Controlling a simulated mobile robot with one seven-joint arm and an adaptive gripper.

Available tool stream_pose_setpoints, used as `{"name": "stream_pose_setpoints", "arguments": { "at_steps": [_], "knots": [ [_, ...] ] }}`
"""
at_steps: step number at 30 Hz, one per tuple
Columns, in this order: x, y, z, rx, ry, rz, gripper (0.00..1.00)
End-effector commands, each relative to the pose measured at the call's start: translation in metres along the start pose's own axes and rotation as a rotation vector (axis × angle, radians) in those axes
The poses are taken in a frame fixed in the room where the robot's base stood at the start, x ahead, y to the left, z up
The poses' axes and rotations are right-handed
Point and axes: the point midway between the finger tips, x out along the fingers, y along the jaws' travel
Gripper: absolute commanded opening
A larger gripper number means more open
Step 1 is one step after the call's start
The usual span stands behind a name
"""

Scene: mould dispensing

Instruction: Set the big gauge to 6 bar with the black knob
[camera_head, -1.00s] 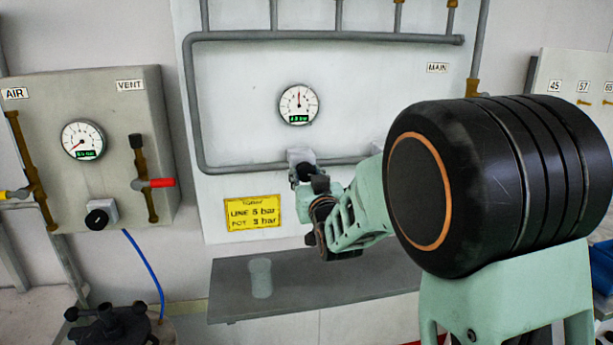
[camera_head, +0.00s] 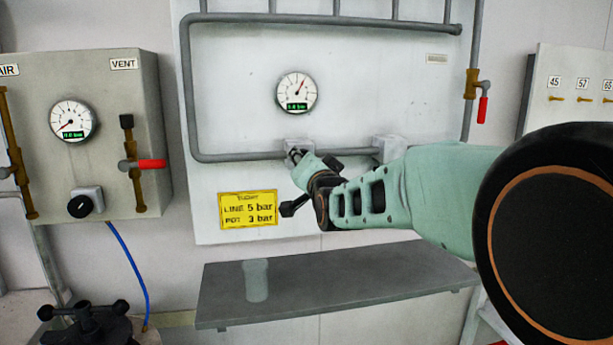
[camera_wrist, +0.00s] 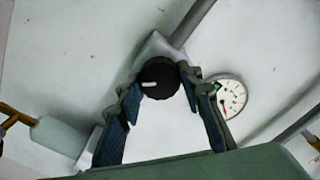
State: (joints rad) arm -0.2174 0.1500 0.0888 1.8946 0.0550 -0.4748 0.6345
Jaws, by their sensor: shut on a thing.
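The big gauge (camera_head: 297,92) is a round white dial on the white wall panel. Its needle points up and slightly right; the digits of its green display are too small to read surely. The black knob (camera_wrist: 158,78) has a white mark pointing left in the wrist view. My gripper (camera_wrist: 158,82) is shut on it, one finger on each side. In the head view my gripper (camera_head: 297,157) is at the grey block (camera_head: 299,145) below the gauge and mostly hides the knob. The gauge also shows in the wrist view (camera_wrist: 232,97), beside the right finger.
A yellow sign (camera_head: 248,209) reads line 5 bar, pot 3 bar. A second grey block (camera_head: 389,146) is on the pipe to the right. A shelf (camera_head: 350,280) with a translucent cup (camera_head: 256,281) is below. Left is a box (camera_head: 150,90) with a smaller gauge (camera_head: 73,120).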

Motion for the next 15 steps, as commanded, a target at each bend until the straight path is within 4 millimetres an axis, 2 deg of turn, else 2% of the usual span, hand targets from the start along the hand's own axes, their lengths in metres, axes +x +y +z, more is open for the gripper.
{"name": "stream_pose_setpoints", "arguments": {
  "at_steps": [6, 15],
  "knots": [
    [-0.0001, 0.0014, 0.0018, 0.1, 0.0, 0.0, 0.1],
    [0.0001, 0.0003, 0.0003, 0.153, 0.0, 0.0, 0.1]
  ]
}}
